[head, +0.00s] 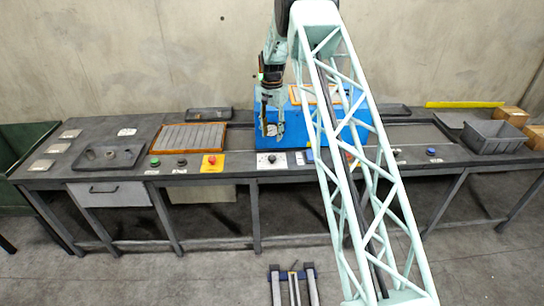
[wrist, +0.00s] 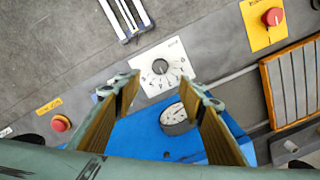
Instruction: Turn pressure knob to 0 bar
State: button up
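The pressure knob (wrist: 160,66) is a small dark round knob on a white plate with dial marks around it. The same knob (head: 271,158) is on the bench's front strip in the head view. Its pointer setting is too small to read. My gripper (wrist: 158,86) is open, its two fingers apart with nothing between them. In the wrist view the knob appears just beyond the gap between the fingertips. In the head view my gripper (head: 272,129) hangs above and behind the knob, in front of the blue box. No contact with the knob shows.
A round gauge (wrist: 176,118) sits by the blue box (wrist: 135,138), close to the fingers. A red button on a yellow plate (head: 212,162) is left of the knob. Green (head: 155,162) and blue (head: 431,152) buttons are farther along. A ribbed, wood-framed tray (head: 190,137) lies left.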

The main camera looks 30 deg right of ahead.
aim_at(272, 157)
jog(key=shift+f, duration=6.65)
jog(key=shift+c, duration=0.5)
jog(key=c, duration=0.7)
